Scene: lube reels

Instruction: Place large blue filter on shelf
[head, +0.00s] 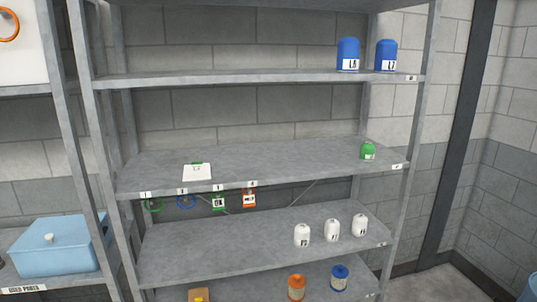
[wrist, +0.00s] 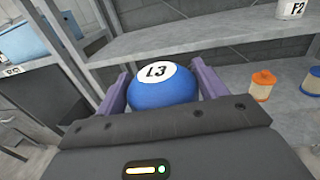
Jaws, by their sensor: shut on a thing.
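In the wrist view, my gripper (wrist: 162,92) is shut on a blue filter (wrist: 165,95) with a round white top label reading L3. One purple-grey finger is on each side of it. My gripper is not visible in the head view. The metal shelf unit (head: 250,77) fills the middle of the head view. Two tall blue filters, one (head: 348,54) labelled L4 or similar and one (head: 386,54) labelled L2 or similar, stand upright at the right of its top visible shelf. That shelf is bare to their left.
A small green filter (head: 368,151) and a white card (head: 197,172) sit on the middle shelf. Several white filters (head: 331,230) stand below. An orange filter (head: 296,287) and a small blue one (head: 340,277) are lower. A light-blue box (head: 60,252) is at left.

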